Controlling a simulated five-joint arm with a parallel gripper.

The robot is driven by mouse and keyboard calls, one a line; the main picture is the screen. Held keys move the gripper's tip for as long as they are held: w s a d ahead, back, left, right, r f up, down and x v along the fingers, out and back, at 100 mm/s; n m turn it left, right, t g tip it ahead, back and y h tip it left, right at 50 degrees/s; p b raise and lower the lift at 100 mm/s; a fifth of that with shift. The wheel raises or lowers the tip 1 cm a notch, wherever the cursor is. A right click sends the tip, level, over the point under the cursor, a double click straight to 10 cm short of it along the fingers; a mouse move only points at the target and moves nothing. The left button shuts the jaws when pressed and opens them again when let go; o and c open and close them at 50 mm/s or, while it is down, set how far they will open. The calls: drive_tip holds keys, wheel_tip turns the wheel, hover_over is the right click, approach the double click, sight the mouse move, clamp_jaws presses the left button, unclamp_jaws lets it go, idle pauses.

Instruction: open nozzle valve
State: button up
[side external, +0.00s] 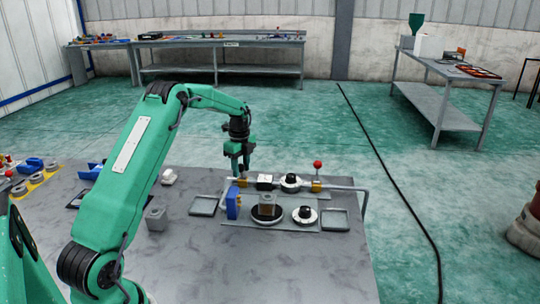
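A thin grey pipe (345,188) runs across the back of the work table and bends down at its right end. A brass-coloured fitting (316,187) sits on it, with an upright lever topped by a red ball (317,166) beside it. A second brass-coloured fitting (241,183) is at the pipe's left end. Which one is the nozzle valve, I cannot tell. My gripper (243,175) points down right at the left fitting. Its fingers are small and dark here, and the fitting is partly covered. Contact and finger opening cannot be made out.
A round black-and-white gauge-like part (291,181) sits along the pipe. In front are a blue block (233,205), a grey-brown block (267,203) on a dark disc, another round part (304,215) and two shallow trays (203,206) (335,220). The table's front is clear.

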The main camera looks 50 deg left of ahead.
drive_tip(key=shift+w+a, duration=0.25)
drive_tip(key=shift+w+a+r, duration=0.2)
drive_tip(key=shift+w+a, duration=0.3)
idle(0.4)
drive_tip(key=shift+w+a, duration=0.45)
drive_tip(key=shift+w+a+f, duration=0.15)
drive_tip(key=shift+w+a, duration=0.15)
drive_tip(key=shift+o, duration=0.6)
